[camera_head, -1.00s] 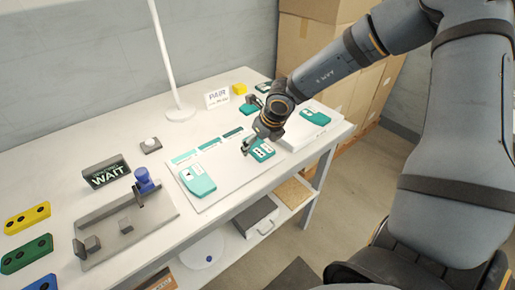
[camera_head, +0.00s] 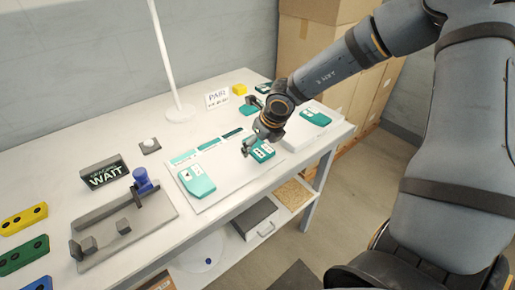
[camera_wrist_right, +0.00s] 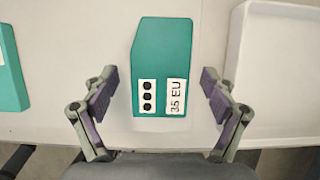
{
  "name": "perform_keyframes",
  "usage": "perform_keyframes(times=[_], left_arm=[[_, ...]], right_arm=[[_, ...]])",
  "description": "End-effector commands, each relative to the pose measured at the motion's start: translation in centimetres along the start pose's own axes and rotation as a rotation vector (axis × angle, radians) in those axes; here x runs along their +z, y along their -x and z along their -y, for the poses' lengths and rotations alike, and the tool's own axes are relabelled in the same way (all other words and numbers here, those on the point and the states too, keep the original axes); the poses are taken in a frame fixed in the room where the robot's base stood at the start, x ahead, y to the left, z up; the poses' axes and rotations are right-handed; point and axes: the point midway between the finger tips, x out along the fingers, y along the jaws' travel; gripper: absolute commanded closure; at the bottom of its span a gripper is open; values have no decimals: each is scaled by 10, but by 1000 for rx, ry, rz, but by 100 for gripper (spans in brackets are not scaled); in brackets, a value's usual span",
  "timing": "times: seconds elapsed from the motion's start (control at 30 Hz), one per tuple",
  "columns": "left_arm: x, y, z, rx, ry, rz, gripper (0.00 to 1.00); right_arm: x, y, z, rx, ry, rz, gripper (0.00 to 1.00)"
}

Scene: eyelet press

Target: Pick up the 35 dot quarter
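The 35 dot quarter (camera_wrist_right: 163,55) is a teal piece with a "35 EU" label and a label of three black dots. It lies on the white board, and it also shows in the head view (camera_head: 262,152). My right gripper (camera_wrist_right: 162,88) is open, with one finger on each side of the piece's near end. Gaps show between the fingers and the piece. My left gripper is not in view.
Another teal piece (camera_head: 197,181) lies left on the same board (camera_head: 222,186). A white tray (camera_head: 296,138) with a teal piece (camera_head: 315,117) stands to the right. A grey press fixture (camera_head: 160,215) with a blue knob and a "WAIT" sign (camera_head: 104,172) stand to the left.

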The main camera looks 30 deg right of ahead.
Motion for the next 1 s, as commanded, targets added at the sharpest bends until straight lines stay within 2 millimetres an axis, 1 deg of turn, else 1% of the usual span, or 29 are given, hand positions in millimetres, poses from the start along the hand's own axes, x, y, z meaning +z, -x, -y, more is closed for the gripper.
perform_keyframes(times=[0.03,0.3,0.33,0.37,0.6,0.67,0.8,0.83,0.87,0.93,1.0], left_arm=[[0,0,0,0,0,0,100],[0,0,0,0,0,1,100],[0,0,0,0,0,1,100],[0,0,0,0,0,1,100],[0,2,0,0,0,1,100],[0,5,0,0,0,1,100],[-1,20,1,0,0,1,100],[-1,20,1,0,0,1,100],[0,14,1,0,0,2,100],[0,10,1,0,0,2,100],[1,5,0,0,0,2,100]], right_arm=[[0,0,0,0,0,0,26],[0,0,0,0,0,0,63],[0,0,0,0,0,0,67],[0,0,0,0,0,0,68],[0,1,0,0,0,0,69],[1,3,0,0,0,-1,69],[4,10,0,0,0,-1,69],[5,11,0,0,0,2,69],[8,14,0,-1,-2,6,69],[16,32,0,-2,-2,11,69],[10,52,-8,4,0,10,69]])
